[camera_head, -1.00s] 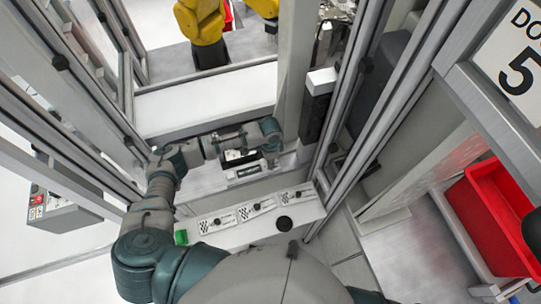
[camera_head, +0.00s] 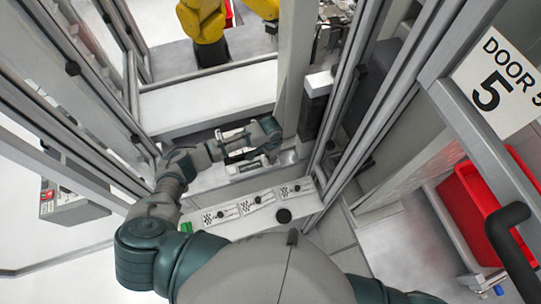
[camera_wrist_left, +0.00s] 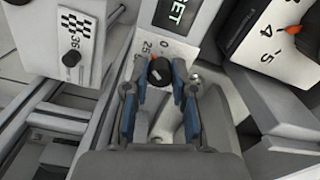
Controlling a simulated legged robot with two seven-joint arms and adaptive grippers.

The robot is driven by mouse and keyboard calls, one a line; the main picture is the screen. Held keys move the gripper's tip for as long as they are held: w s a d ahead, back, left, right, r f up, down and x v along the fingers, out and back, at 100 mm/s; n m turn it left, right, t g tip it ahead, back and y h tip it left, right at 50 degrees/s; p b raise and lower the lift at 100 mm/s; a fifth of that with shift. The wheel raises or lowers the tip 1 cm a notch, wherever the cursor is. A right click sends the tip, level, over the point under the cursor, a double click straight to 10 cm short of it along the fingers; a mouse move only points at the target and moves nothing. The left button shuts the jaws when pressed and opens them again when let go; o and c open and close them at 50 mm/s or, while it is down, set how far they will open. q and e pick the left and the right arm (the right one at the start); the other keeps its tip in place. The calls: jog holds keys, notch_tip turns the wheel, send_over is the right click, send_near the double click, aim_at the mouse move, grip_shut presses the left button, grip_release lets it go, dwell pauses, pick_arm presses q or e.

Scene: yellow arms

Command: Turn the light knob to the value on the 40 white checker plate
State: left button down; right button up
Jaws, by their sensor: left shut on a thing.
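In the left wrist view the two blue-padded fingers of my left gripper (camera_wrist_left: 160,68) are shut on a black knob (camera_wrist_left: 160,76) with a small orange mark behind it. A white scale beside the knob shows 0 and what looks like 25. In the head view my left gripper (camera_head: 243,157) is at the white housing beyond the sill, and the knob is hidden there. White checker plates (camera_head: 220,216) with small dark knobs line the sill; their numbers are too small to read. One checker plate (camera_wrist_left: 75,30) in the wrist view reads 36. My right gripper is out of view.
A dial panel (camera_wrist_left: 277,38) with 4, 5 and an orange pointer stands right of my gripper. A round black knob (camera_head: 283,215) and a green piece (camera_head: 187,228) are on the sill. Metal frame posts (camera_head: 345,110) and a red bin (camera_head: 480,215) stand to the right.

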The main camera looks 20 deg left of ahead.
pick_arm(q)
jog(key=c, duration=0.9)
grip_release()
jog(key=shift+a, duration=0.1)
jog(key=shift+c, duration=0.2)
notch_tip(320, 180, up, 12)
jog(key=shift+f, duration=0.15)
